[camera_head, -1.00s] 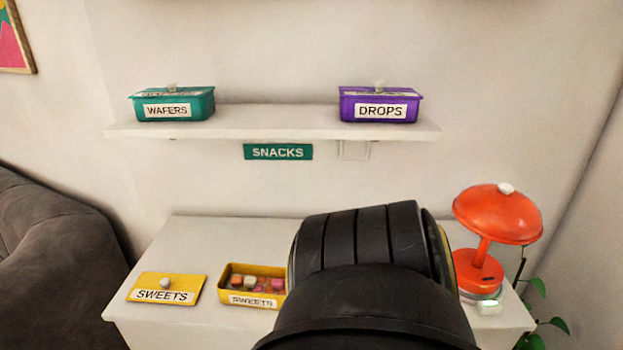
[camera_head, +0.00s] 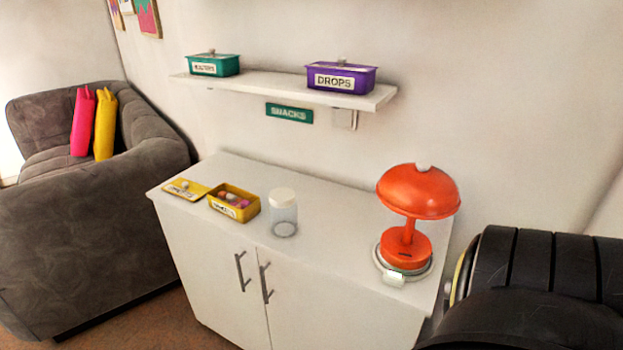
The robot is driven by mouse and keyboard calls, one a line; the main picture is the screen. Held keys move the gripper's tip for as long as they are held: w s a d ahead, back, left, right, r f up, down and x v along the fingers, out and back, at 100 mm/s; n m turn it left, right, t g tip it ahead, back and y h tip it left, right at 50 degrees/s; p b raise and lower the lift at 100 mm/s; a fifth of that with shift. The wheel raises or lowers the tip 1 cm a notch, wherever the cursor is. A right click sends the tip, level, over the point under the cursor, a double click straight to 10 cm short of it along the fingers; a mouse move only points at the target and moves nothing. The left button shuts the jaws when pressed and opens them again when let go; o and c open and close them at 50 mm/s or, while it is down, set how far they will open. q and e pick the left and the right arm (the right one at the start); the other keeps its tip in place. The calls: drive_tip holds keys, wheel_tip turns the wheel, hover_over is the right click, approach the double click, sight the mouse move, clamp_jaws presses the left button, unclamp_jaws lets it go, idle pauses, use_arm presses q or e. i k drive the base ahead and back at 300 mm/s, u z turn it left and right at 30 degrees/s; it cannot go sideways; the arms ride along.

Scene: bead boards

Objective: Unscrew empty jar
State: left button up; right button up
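A clear jar (camera_head: 284,217) with a white lid (camera_head: 283,196) on it stands upright on the white cabinet top (camera_head: 330,215), right of the yellow sweets box. Its body looks see-through and I see nothing inside. A black, ribbed part of my own arm fills the lower right corner. It is apart from the jar. Neither gripper's fingers show in this view.
The yellow sweets box (camera_head: 242,208) is open with sweets in it; its yellow lid (camera_head: 184,189) lies to its left. An orange lamp (camera_head: 418,192) stands at the right. Above, a shelf (camera_head: 290,92) holds the teal wafers box (camera_head: 212,65) and purple drops box (camera_head: 340,78). A grey sofa (camera_head: 90,220) is left.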

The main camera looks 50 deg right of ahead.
sight(283, 221)
drive_tip(key=z, duration=1.35)
